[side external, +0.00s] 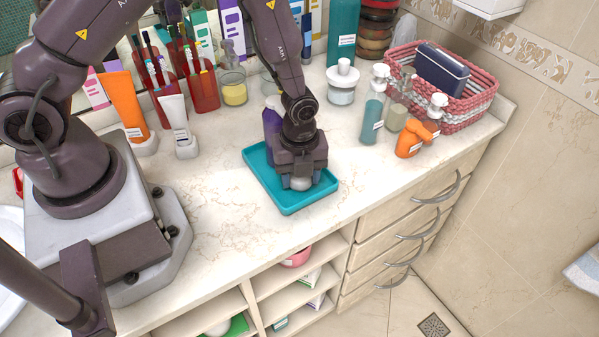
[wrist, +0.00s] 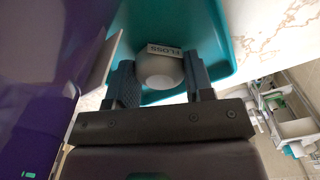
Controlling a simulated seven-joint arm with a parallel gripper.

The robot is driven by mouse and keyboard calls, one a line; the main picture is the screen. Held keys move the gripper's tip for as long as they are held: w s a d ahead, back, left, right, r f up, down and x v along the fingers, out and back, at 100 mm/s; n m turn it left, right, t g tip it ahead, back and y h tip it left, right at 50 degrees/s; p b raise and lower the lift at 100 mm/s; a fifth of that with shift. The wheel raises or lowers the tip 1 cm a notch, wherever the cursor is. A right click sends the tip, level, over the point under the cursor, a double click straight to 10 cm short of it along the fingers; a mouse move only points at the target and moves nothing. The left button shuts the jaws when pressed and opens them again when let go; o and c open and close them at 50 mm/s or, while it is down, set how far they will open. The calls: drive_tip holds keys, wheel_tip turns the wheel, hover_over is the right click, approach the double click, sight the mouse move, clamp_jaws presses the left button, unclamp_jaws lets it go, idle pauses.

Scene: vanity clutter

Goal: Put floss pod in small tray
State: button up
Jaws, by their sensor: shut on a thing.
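The floss pod (wrist: 158,68) is a small white rounded pod with a label reading FLOSS in the wrist view. My gripper (wrist: 158,82) is shut on it, with one dark finger on each side. In the side external view the pod (side external: 301,184) shows as a pale shape below my gripper (side external: 300,180). The small tray (side external: 290,208) is teal and shallow, on the countertop. My gripper and the pod are over the tray, inside its outline. The tray also shows in the wrist view (wrist: 215,45). Whether the pod touches the tray floor I cannot tell.
A purple bottle (side external: 271,122) stands close behind my gripper and fills the left of the wrist view. Several bottles, including a teal one (side external: 374,118), and a pink-white basket (side external: 468,112) stand to the right. The counter (side external: 215,215) left of the tray is clear.

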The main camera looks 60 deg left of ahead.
drive_tip(key=o, duration=0.9)
drive_tip(key=shift+f, duration=0.1)
drive_tip(key=s+a+r+n+t, duration=0.15)
drive_tip(key=r+n, duration=0.35)
drive_tip(key=r, duration=0.8)
drive_tip(key=s+a+r+n+t, duration=0.1)
drive_tip(key=s+a+r+n, duration=0.15)
drive_tip(key=r+n, duration=0.75)
drive_tip(key=s+a+r+n+t, duration=0.1)
drive_tip(key=s+r+n+t, duration=0.2)
drive_tip(key=s+r+n, duration=0.4)
drive_tip(key=shift+s+r+n, duration=0.3)
drive_tip(key=shift+s+r, duration=1.4)
drive_tip(key=shift+r, duration=0.25)
